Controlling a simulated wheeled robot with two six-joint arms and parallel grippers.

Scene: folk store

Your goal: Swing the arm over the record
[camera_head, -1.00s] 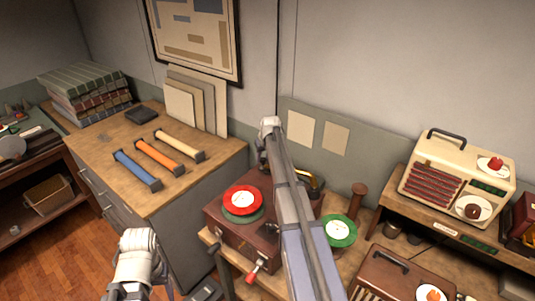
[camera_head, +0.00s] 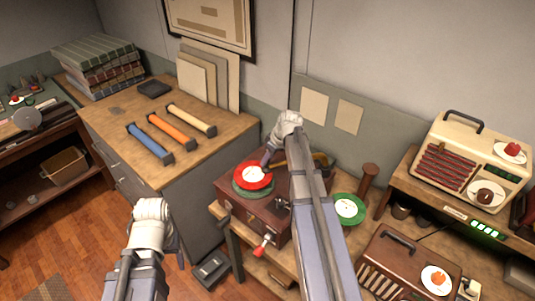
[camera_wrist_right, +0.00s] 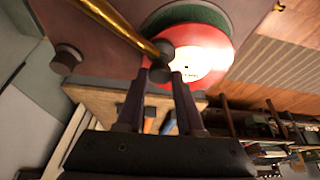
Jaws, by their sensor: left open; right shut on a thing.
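The record player (camera_head: 262,212) is a brown case on the bench. A red record (camera_head: 243,183) with a white label lies on its green platter (camera_head: 252,195). My right gripper (camera_head: 268,163) is shut on the dark end of the brass tone arm (camera_head: 320,161). In the right wrist view the fingertips (camera_wrist_right: 161,76) hold that end, and the brass tube (camera_wrist_right: 118,22) runs to the upper left. The end overlaps the red record (camera_wrist_right: 215,62) near its edge; I cannot tell its height. My left gripper (camera_head: 173,243) is open, low at the left, away from the player.
A green record (camera_head: 348,209) lies right of the player, by a brown post (camera_head: 369,174). A red-knobbed crank (camera_head: 262,247) sticks out in front. A cream radio (camera_head: 468,165) stands right, a brown box (camera_head: 400,262) below it. A counter (camera_head: 115,125) with coloured rolls stands left.

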